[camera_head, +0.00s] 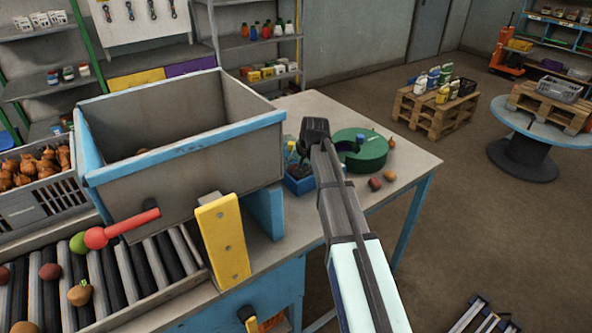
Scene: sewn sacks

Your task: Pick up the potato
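Two small reddish-brown round items, possibly potatoes, lie on the grey table (412,165) to the right of my arm: one nearer (375,184) and one just behind it (389,176). Another brown lump (50,271) lies on the rollers at the left and could also be a potato. I cannot tell for sure which is the potato. My gripper (312,132) is over the table, beside the green round object (366,152) and left of the brown items. Its fingers are hidden by its own dark body, so its opening and any held item cannot be seen.
A large grey hopper with blue edges (190,160) and a yellow post (222,243) stand left of my arm. A blue bin (298,185) sits close below my gripper. An onion-like item (80,294) and a green one (77,243) are on the rollers. The table's right end is mostly clear.

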